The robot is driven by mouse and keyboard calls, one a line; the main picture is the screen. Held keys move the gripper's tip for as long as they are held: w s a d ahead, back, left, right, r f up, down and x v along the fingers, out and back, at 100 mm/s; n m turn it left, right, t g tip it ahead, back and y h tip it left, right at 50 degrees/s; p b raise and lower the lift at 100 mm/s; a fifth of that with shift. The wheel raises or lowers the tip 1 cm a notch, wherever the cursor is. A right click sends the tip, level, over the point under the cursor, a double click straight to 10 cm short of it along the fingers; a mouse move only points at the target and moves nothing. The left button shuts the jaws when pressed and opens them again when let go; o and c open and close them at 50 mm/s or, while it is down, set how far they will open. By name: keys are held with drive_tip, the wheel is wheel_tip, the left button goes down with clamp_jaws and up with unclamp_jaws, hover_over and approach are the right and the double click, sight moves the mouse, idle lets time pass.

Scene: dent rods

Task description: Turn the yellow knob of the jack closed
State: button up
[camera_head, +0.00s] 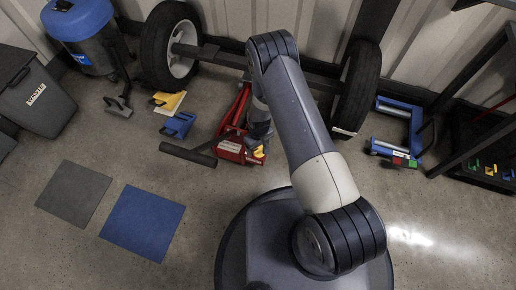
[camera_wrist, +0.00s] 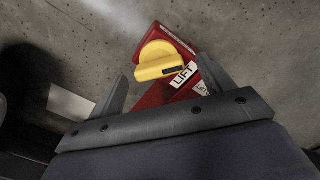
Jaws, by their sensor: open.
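The red jack (camera_head: 236,145) stands on the floor in front of the axle in the head view. Its yellow knob (camera_head: 259,152) is small there, just beside my gripper (camera_head: 258,140), whose fingers are hard to make out. In the wrist view the yellow knob (camera_wrist: 155,62) has a round base and a raised grip bar with a dark mark on one end. The red jack body (camera_wrist: 180,40) carries a "LIFT" label beside the knob. My gripper (camera_wrist: 165,70) is open, one finger on each side of the knob, with visible gaps. Whether the fingertips reach knob depth is unclear.
A wheel axle with two tyres (camera_head: 163,45) stands behind the jack. A dark bar (camera_head: 188,154) lies left of it, with yellow and blue chocks (camera_head: 178,125) beyond. A blue stand (camera_head: 398,130) is at right. Blue and grey mats (camera_head: 143,222) lie on open floor at left.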

drive_tip(key=shift+f, duration=0.6)
drive_tip(key=c, duration=1)
drive_tip(key=shift+m+b, duration=0.3)
drive_tip(key=shift+b, duration=0.05)
drive_tip(key=m+b, duration=0.2)
drive_tip(key=m, duration=0.2)
drive_tip(key=shift+w+f+m, duration=0.1)
drive_tip(key=shift+m, duration=0.2)
drive_tip(key=m+b, duration=0.2)
drive_tip(key=m, duration=0.3)
drive_tip(key=shift+m, duration=0.3)
